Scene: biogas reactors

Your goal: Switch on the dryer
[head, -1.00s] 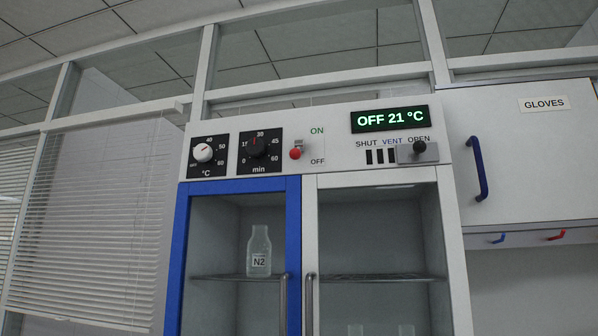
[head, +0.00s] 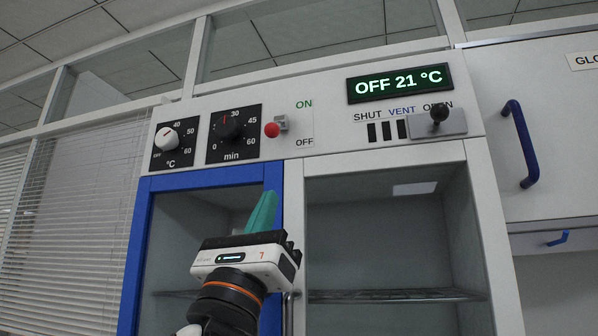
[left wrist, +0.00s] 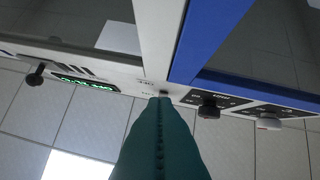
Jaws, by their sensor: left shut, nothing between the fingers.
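The dryer's control panel (head: 330,135) runs above its two doors. The power switch (head: 272,130) has a red knob on a small grey base, between the ON and OFF labels. The green display (head: 399,83) reads OFF 21 °C. My left gripper (head: 264,205) has its teal fingers shut and empty, pointing up in front of the blue door frame, below the switch in the picture. In the left wrist view the shut fingers (left wrist: 160,105) point towards the panel edge, near the switch, which their tips partly hide. My right gripper is not in view.
The temperature dial (head: 166,139) and the minutes dial (head: 231,128) sit left of the switch. A vent lever (head: 438,114) stands at OPEN on the right. A cabinet with a blue handle (head: 523,145) adjoins the dryer. The glass doors have vertical bar handles.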

